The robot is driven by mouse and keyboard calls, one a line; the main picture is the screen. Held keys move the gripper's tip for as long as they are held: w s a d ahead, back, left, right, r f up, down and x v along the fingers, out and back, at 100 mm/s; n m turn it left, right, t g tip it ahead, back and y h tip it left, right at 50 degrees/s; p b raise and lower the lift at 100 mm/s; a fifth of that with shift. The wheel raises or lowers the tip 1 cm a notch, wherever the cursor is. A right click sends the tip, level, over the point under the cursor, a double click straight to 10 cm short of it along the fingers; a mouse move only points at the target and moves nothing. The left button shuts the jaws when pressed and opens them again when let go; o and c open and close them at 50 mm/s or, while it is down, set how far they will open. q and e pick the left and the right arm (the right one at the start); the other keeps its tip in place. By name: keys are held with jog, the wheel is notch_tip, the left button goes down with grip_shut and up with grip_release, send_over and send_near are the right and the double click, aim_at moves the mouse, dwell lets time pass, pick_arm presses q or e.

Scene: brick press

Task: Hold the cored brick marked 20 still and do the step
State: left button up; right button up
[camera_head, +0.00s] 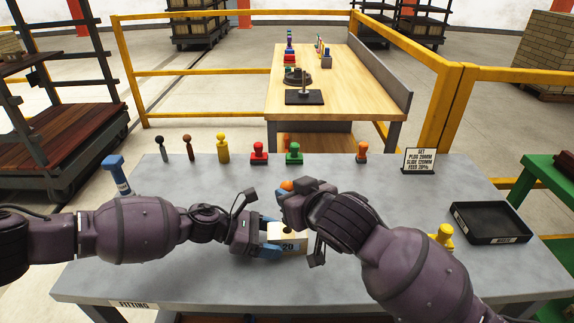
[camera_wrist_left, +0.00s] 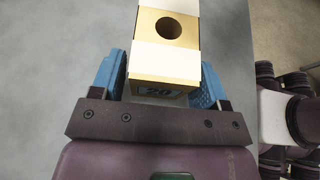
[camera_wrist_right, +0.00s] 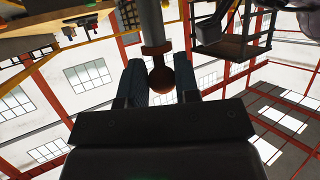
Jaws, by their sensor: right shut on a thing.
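The cored brick marked 20 (camera_head: 289,239) lies on the grey table in front of me. In the left wrist view its top shows a round dark hole (camera_wrist_left: 168,28) between white bands, and the 20 label faces my gripper. My left gripper (camera_head: 268,236) has one blue finger along each side of the brick; I cannot tell whether both press on it. My right gripper (camera_wrist_right: 162,92) is shut on a tool with a brown ball end (camera_wrist_right: 160,79) and a grey shaft. An orange knob (camera_head: 286,185) shows by that gripper in the head view. The right hand hides part of the brick.
Several pegs and stamps, including a yellow peg (camera_head: 222,149) and a red stamp (camera_head: 259,153), line the table's back. A sign (camera_head: 420,161) stands at back right. A yellow stamp (camera_head: 443,236) and black tray (camera_head: 490,224) are on the right.

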pick_arm(q)
jog(key=shift+o, duration=1.1)
jog(key=shift+a, duration=0.15)
jog(key=v, duration=1.1)
jog(key=shift+a+r, duration=0.15)
jog(key=shift+a, duration=0.2)
